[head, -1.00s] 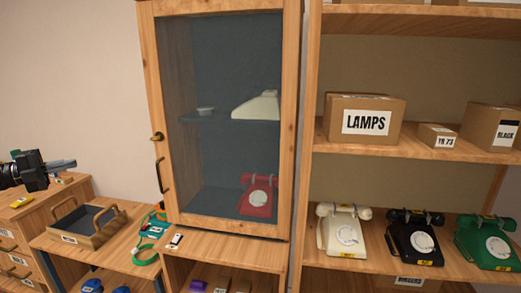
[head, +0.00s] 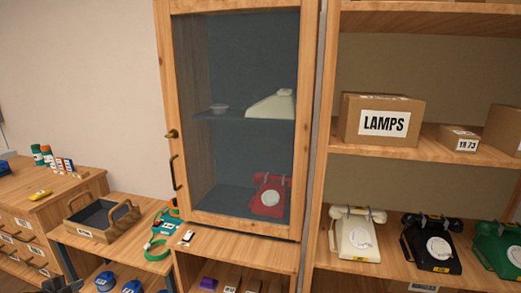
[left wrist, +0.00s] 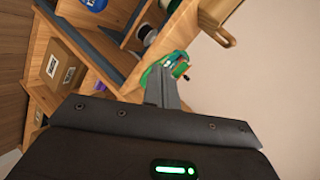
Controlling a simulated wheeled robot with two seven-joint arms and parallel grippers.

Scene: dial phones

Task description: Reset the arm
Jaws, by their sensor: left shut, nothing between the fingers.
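My left gripper (head: 62,285) shows only in part at the bottom left edge of the head view, low in front of the wooden furniture. In the left wrist view its grey fingers (left wrist: 163,88) are together with nothing between them. My right gripper is in neither view. A red dial phone (head: 269,195) sits on the lower shelf of the closed glass-door cabinet (head: 228,229). A white phone (head: 356,235), a black phone (head: 430,243) and a green phone (head: 498,250) stand on the open shelf to the right.
A wooden tray with handles (head: 72,213) stands on the low bench. Blue items (head: 104,281) sit below. A LAMPS box (head: 382,119) is on the upper right shelf. The wall space above the bench is free.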

